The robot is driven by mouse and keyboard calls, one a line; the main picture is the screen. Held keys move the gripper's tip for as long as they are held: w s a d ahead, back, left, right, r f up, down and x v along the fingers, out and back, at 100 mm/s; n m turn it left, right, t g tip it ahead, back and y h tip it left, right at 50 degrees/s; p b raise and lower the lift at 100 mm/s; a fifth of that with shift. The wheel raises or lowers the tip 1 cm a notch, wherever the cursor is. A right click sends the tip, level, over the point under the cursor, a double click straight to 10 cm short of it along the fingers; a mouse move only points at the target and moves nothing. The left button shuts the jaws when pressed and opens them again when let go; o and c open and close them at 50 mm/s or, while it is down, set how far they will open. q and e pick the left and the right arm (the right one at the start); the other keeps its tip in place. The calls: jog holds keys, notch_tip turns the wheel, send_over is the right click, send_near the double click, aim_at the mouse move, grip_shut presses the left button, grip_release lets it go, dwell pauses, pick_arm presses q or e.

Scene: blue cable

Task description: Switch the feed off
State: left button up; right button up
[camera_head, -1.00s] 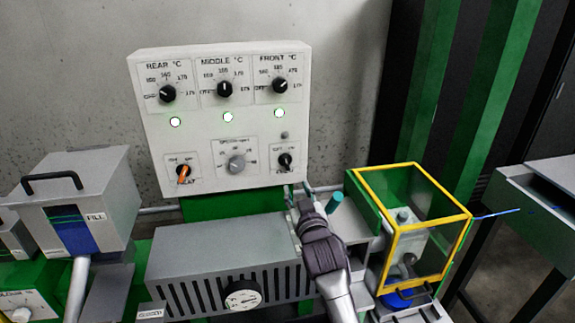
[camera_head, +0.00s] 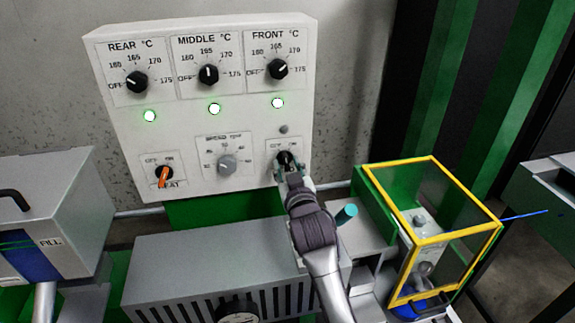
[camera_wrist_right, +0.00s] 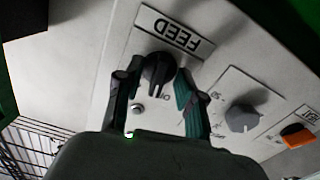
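The black feed knob (camera_head: 285,158) is at the lower right of the white control panel (camera_head: 190,121). My right gripper (camera_head: 289,167) is at the knob and partly hides it and its label in the head view. In the right wrist view the knob (camera_wrist_right: 158,70) sits under the FEED label (camera_wrist_right: 175,31). The fingers of my right gripper (camera_wrist_right: 155,92) are spread on either side of the knob, with a visible gap at least on the right finger's side. Contact with the left finger is hard to tell. My left gripper is in neither current view.
The panel also has a grey speed knob (camera_head: 228,164), an orange heat switch (camera_head: 163,176) and three temperature knobs above green lamps. A yellow-framed guard box (camera_head: 432,158) with a blue cable (camera_head: 520,216) stands at right. A grey slotted housing (camera_head: 215,262) lies below the panel.

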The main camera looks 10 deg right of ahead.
jog(key=shift+c, duration=2.5)
grip_shut()
jog(key=n+p, duration=0.2)
jog(key=shift+r+n, duration=0.2)
jog(key=shift+n, duration=0.2)
jog(key=shift+d+f+n+p, duration=0.1)
jog(key=shift+n+p, duration=0.2)
jog(key=shift+n, duration=0.2)
jog(key=shift+f, duration=0.1)
pick_arm(q)
jog(key=shift+w+r, duration=0.2)
jog(key=shift+r, duration=0.4)
jog(key=shift+w+r, duration=0.15)
jog(key=shift+r, duration=0.45)
jog(key=shift+s, duration=0.15)
pick_arm(e)
jog(key=o, duration=0.6)
grip_release()
jog(key=shift+w+f, duration=0.1)
jog(key=shift+w, duration=0.05)
jog(key=shift+c, duration=0.2)
